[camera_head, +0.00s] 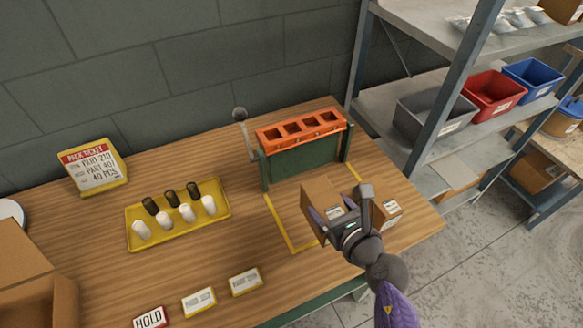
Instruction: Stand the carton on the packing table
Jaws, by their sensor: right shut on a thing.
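The brown carton (319,194) is at the right end of the wooden packing table (180,271), in front of the green stand. White labels show on it. My right gripper (338,208) comes in from the lower right and is shut on the carton; the gripper and wrist hide its middle. The carton is over or beside the yellow taped outline (283,229). I cannot tell whether its base touches the table. My left gripper is not in view.
An orange slotted rack (303,130) on a green stand is just behind the carton. A yellow tray (179,232) holds white and dark cylinders. A pack ticket (96,167), several small label cards and an open box (35,270) are further left. A metal shelf (407,170) stands at right.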

